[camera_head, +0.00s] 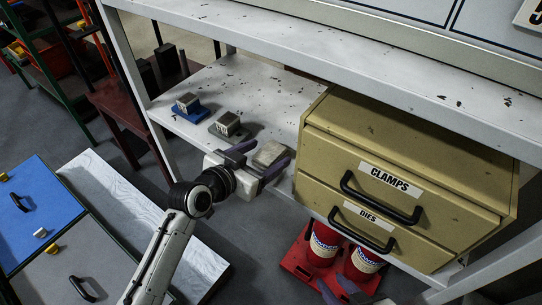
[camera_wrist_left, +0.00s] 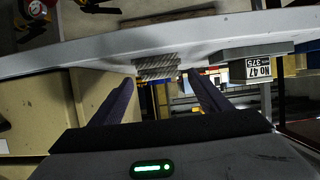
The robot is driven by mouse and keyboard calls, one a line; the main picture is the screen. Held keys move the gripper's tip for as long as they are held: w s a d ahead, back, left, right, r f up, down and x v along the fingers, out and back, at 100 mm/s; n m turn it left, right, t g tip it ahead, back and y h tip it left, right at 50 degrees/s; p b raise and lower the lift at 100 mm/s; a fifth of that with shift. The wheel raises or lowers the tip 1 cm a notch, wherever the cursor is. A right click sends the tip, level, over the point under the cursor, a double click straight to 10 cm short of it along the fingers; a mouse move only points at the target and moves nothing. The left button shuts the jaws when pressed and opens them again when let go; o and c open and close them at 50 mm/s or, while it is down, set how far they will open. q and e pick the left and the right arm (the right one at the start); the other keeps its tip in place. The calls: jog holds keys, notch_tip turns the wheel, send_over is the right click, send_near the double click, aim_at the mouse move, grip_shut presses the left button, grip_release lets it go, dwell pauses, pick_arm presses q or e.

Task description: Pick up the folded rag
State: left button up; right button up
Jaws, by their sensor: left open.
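The folded rag (camera_head: 269,156) is a small grey-beige pad at the front edge of the white shelf, left of the drawer cabinet. In the left wrist view it appears as a grey striped bundle (camera_wrist_left: 157,66) at the shelf edge, between and just beyond the fingertips. My left gripper (camera_head: 273,150) is open, its purple fingers on either side of the rag in the head view; the wrist view also shows both fingers (camera_wrist_left: 160,78) spread apart. I cannot tell whether they touch it. Of my right gripper (camera_head: 340,290), only purple finger parts show at the bottom edge.
A tan cabinet (camera_head: 405,160) labelled CLAMPS and DIES stands right of the rag. Metal blocks on a blue base (camera_head: 188,104) and a grey base (camera_head: 229,125) sit further left on the shelf (camera_head: 262,88). Red-and-white containers (camera_head: 324,243) stand in a red tray below. An upper shelf (camera_head: 330,45) overhangs.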

aim_at(269, 154)
pick_arm(q)
jog(key=shift+x, duration=1.55)
jog(key=shift+f, duration=0.15)
jog(key=shift+c, duration=0.4)
jog(key=c, duration=1)
jog(key=shift+o, duration=0.2)
notch_tip(269, 154, up, 9)
jog(key=shift+f+p, duration=0.1)
jog(key=shift+p, duration=0.75)
jog(key=shift+r, duration=0.65)
